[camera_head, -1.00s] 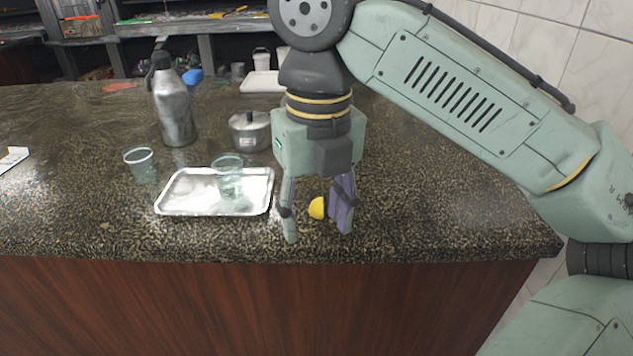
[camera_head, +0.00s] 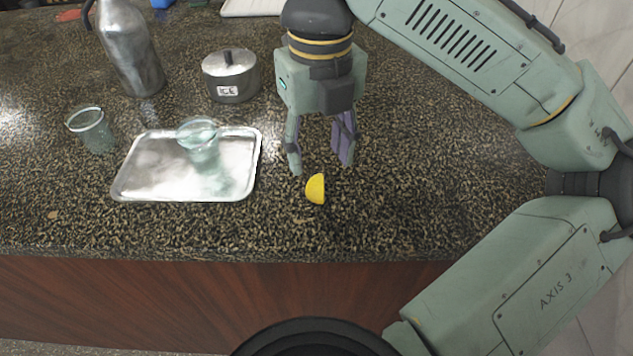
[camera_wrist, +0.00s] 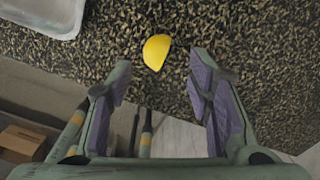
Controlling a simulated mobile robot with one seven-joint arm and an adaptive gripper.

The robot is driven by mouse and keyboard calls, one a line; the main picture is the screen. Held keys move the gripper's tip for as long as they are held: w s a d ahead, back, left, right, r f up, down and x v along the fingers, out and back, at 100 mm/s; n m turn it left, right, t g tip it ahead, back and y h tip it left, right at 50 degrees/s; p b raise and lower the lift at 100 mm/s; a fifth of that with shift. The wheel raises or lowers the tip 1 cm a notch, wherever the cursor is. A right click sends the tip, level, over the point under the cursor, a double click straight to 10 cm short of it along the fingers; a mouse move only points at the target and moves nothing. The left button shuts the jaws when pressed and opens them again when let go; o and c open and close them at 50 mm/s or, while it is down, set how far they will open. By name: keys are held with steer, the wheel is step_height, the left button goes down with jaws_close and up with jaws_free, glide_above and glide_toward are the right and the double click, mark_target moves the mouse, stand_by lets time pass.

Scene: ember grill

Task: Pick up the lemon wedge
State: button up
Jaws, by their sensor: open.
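The yellow lemon wedge (camera_head: 316,189) lies on the speckled stone counter, right of the metal tray. My gripper (camera_head: 320,168) is open and empty, its fingers pointing down. In the head view the fingertips appear just above the wedge in the picture, and the wedge is not between them. In the wrist view the lemon wedge (camera_wrist: 156,52) shows ahead of the gripper (camera_wrist: 155,75), between the lines of the two fingers and a little beyond their tips. The wedge is fully in sight and nothing touches it.
A metal tray (camera_head: 240,180) holding a clear glass (camera_head: 199,140) stands left of the wedge. Another glass (camera_head: 91,130), a lidded pot marked ICE (camera_head: 230,76) and a metal bottle (camera_head: 130,50) stand farther left and back. The counter (camera_head: 450,150) right of the wedge is clear.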

mark_target(315, 181)
steer(key=shift+s+a+f+p, duration=0.15)
steer(key=shift+f+p, duration=0.1)
steer(key=shift+f, duration=1.15)
steer(key=shift+a+f+p, duration=0.15)
steer(key=shift+f+p, duration=0.1)
steer(key=shift+f, duration=1.1)
steer(key=shift+c, duration=0.4)
steer(key=c, duration=0.9)
steer(key=shift+r, duration=0.1)
